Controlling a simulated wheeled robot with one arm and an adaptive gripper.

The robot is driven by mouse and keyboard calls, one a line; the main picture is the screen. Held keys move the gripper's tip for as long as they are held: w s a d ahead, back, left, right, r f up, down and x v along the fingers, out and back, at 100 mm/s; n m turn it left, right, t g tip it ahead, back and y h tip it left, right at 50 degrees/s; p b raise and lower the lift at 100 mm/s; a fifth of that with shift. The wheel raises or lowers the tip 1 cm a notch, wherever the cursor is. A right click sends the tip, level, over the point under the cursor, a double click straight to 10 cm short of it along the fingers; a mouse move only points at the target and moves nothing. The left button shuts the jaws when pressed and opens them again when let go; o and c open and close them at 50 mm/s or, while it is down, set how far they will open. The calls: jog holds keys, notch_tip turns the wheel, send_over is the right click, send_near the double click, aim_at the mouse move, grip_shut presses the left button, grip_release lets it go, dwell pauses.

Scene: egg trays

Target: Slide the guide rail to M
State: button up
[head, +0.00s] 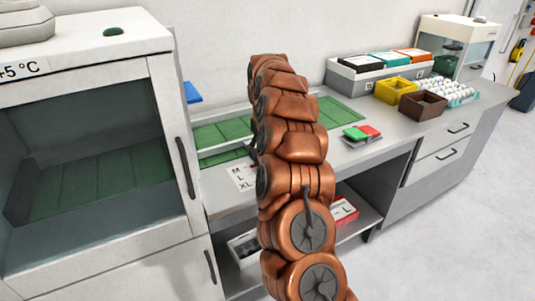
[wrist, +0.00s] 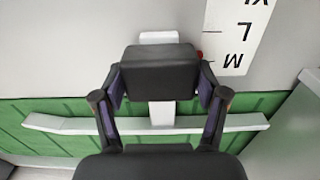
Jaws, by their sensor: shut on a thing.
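The guide rail (wrist: 60,124) is a long white bar lying across the green mat in the wrist view, with a white crosspiece and a black block-shaped handle (wrist: 160,72). My gripper (wrist: 160,85) has a finger on each side of the handle and is shut on it. A small red marker (wrist: 199,55) shows at the handle's right side, near the level of the M. The white size label (wrist: 236,40) with M, L and XL lies to the right, upside down. In the head view, the label (head: 243,177) and part of the rail (head: 222,157) show; my arm hides the handle.
A glass-fronted cabinet marked +5 °C (head: 90,130) stands close on the left. Right of my arm are green and red pads (head: 362,132), a yellow box (head: 393,91), a brown box (head: 422,105) and a tray of white eggs (head: 462,96). Bare counter lies between.

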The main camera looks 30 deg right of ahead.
jog(key=shift+w+r, duration=0.1)
jog(key=shift+w, duration=0.85)
jog(key=o, duration=1.7)
jog(key=shift+w, duration=0.1)
notch_tip(320, 180, up, 6)
jog(key=shift+r, duration=0.65)
